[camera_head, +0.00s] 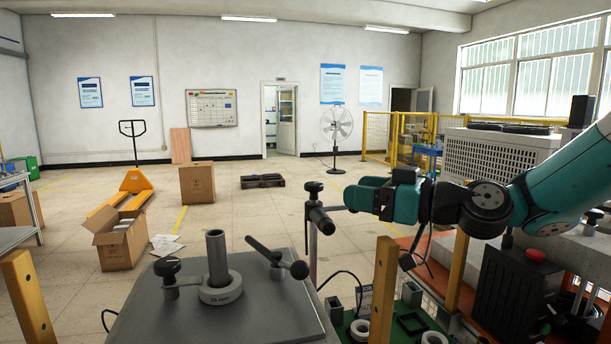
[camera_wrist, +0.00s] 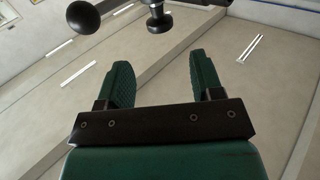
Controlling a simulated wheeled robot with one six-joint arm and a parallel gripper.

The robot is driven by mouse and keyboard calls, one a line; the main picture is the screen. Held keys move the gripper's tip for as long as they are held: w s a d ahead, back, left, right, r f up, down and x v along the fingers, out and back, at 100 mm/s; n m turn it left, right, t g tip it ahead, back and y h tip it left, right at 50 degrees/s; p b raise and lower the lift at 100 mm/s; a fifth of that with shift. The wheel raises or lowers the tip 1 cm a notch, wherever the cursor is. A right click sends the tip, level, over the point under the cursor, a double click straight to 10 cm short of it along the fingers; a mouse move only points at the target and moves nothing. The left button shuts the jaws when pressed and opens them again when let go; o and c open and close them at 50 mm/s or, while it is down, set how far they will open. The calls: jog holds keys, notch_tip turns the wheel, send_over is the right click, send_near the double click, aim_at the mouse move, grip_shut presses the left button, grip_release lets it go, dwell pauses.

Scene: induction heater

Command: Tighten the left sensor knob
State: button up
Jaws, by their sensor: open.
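A black knob (camera_head: 313,187) tops the upright sensor stand. Its dark angled body (camera_head: 321,218) sits just below, left of my gripper. Another black knob (camera_head: 167,267) stands at the left of the grey heater top. I cannot tell for certain which one is the left sensor knob. My gripper (camera_head: 350,194) is open and empty, with green fingers pointing left toward the stand. In the wrist view, the fingers (camera_wrist: 163,72) are apart with nothing between them. A dark knob (camera_wrist: 157,19) shows beyond the fingertips, and a black rounded end (camera_wrist: 84,18) is to its left.
The grey heater top (camera_head: 240,320) bears a ring (camera_head: 220,288) around an upright post (camera_head: 217,255) and a black lever (camera_head: 264,249). Wooden-coloured posts (camera_head: 383,290) stand close below my arm. A green tray (camera_head: 405,322) holds rings. Open floor lies behind.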

aim_at(314, 191)
jog(key=p+x, duration=0.4)
jog(key=x, duration=0.7)
jog(key=shift+w+a, duration=0.1)
jog(key=shift+a, duration=0.05)
jog(key=c, duration=0.9)
